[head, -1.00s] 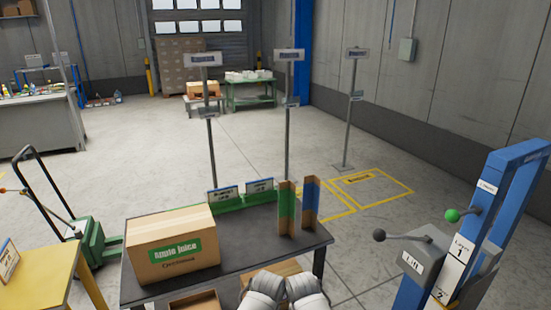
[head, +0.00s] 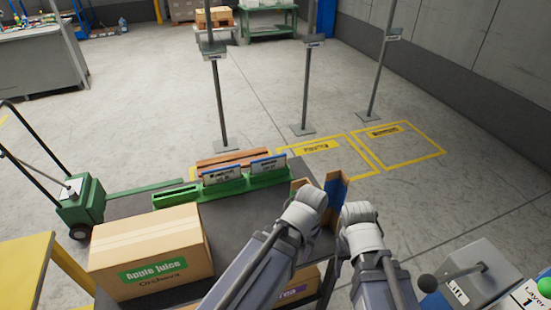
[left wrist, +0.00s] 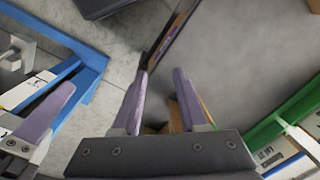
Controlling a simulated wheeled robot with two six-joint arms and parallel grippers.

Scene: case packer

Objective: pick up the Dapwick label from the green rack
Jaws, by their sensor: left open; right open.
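The green rack (head: 232,188) stands at the back edge of the dark table. Two upright blue-and-white labels stand in it, a left label (head: 221,174) and a right label (head: 268,166). Their print is too small to read, so I cannot tell which is Dapwick. The rack (left wrist: 292,108) also shows at the right of the left wrist view, with white cards (left wrist: 284,152) beside it. My left gripper (left wrist: 160,78) is open and empty, over the table, right of the rack. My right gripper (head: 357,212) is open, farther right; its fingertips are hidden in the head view.
An Apple Juice carton (head: 150,252) sits at the table's front left. Brown-and-blue upright boards (head: 336,188) stand near my grippers at the right. The tabletop between carton and rack is clear.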

